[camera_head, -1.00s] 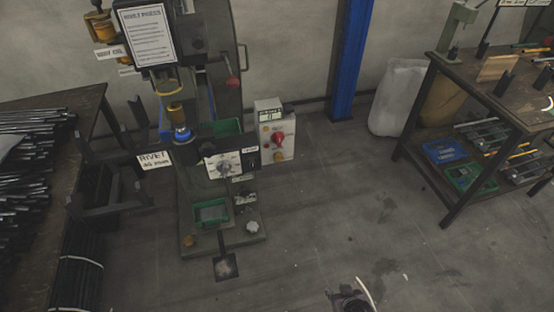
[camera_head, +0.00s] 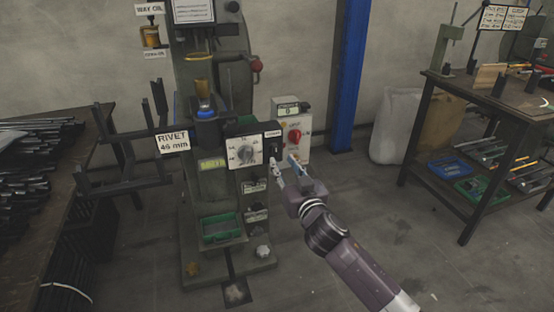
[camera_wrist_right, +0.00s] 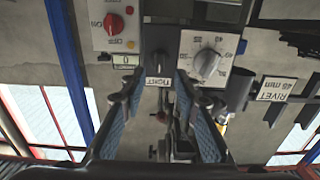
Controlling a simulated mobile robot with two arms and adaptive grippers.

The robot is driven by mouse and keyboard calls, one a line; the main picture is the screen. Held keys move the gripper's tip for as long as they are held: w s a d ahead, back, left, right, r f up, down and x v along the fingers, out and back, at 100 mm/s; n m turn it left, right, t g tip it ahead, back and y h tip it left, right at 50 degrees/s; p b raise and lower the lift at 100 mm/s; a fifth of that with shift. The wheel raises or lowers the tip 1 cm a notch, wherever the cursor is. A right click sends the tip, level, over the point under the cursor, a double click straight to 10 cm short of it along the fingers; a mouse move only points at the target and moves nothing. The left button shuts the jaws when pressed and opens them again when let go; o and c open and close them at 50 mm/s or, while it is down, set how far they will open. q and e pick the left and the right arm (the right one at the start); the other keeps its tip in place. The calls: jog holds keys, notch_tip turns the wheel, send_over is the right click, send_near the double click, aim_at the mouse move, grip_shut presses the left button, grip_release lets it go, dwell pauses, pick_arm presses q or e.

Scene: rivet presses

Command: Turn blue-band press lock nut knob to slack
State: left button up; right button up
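The press with a blue band (camera_head: 207,114) stands left of centre in the head view. Its front carries a white dial plate with a grey knob (camera_head: 245,152) and, right of it, a small black box (camera_head: 271,143) with a label. The wrist view shows, upside down, the grey dial knob (camera_wrist_right: 206,62) and the black box with a dark knob (camera_wrist_right: 157,62). I cannot read which one is the lock nut. My right gripper (camera_head: 285,166) is open and empty, just in front of and below the black box; its blue-padded fingers (camera_wrist_right: 158,88) are spread apart. My left gripper is not in view.
A white control box (camera_head: 292,125) with a red knob (camera_wrist_right: 113,24) stands right of the press. A rack of dark rods (camera_head: 40,165) stands left, and a workbench (camera_head: 490,98) stands right. The floor between press and workbench is open.

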aim_at(276, 151)
jog(key=b+x, duration=0.1)
jog(key=x, duration=0.4)
jog(key=shift+f, duration=0.15)
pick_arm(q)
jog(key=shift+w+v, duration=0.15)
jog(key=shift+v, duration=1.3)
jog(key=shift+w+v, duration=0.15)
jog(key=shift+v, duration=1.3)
pick_arm(e)
jog(key=shift+x, duration=0.85)
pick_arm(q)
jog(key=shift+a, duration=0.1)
pick_arm(e)
grip_shut()
